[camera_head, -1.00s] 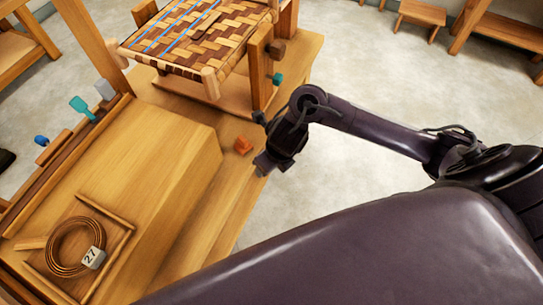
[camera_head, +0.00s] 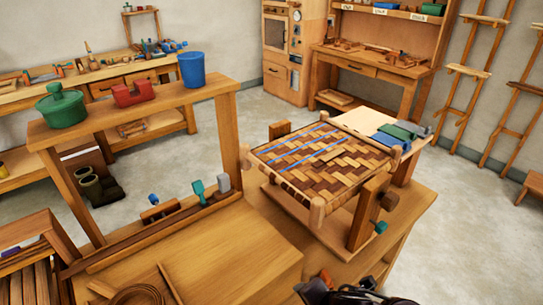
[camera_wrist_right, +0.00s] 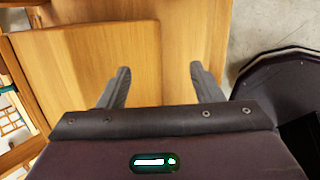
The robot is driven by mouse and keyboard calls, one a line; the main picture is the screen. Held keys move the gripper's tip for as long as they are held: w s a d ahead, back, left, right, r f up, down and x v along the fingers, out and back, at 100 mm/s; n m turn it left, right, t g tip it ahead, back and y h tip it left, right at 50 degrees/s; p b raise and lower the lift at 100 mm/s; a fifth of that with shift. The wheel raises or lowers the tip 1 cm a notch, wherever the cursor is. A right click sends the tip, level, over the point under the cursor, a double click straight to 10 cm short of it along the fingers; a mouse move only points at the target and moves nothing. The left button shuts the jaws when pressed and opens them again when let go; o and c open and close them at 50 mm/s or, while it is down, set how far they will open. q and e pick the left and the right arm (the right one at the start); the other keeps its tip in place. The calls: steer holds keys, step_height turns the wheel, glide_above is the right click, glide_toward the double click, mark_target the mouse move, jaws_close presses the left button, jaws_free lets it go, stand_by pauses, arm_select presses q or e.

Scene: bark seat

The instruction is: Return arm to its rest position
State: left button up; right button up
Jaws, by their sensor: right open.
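My right gripper (camera_wrist_right: 159,70) shows in the right wrist view with its two grey fingers spread apart and nothing between them. It is above the wooden bench top (camera_wrist_right: 180,45). In the head view only a dark piece of my right arm (camera_head: 350,293) shows at the bottom edge; its gripper cannot be made out there. My left gripper is in neither view.
A stool frame with a woven checkered seat (camera_head: 325,165) and blue strips stands on the workbench (camera_head: 225,250), near the arm. A shelf (camera_head: 140,105) holds a green pot (camera_head: 62,108), a red object (camera_head: 133,95) and a blue cup (camera_head: 191,70). Floor shows behind.

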steer(key=s+d+r+m+g+h, duration=0.15)
steer(key=s+d+m, duration=0.35)
steer(key=m, duration=0.7)
steer(key=s+d+m+g+h, duration=0.15)
steer(key=s+d+m, duration=0.35)
steer(key=m, duration=0.7)
step_height(320, 180, down, 30)
steer(key=s+g, duration=0.1)
steer(key=s+d+f, duration=0.2)
steer(key=s+f, duration=0.7)
steer(key=s, duration=0.1)
steer(key=s+d+f+g, duration=0.1)
steer(key=s+d+f, duration=0.1)
steer(key=s+f, duration=0.6)
steer(key=shift+s+f+n, duration=0.4)
steer(key=shift+s, duration=0.55)
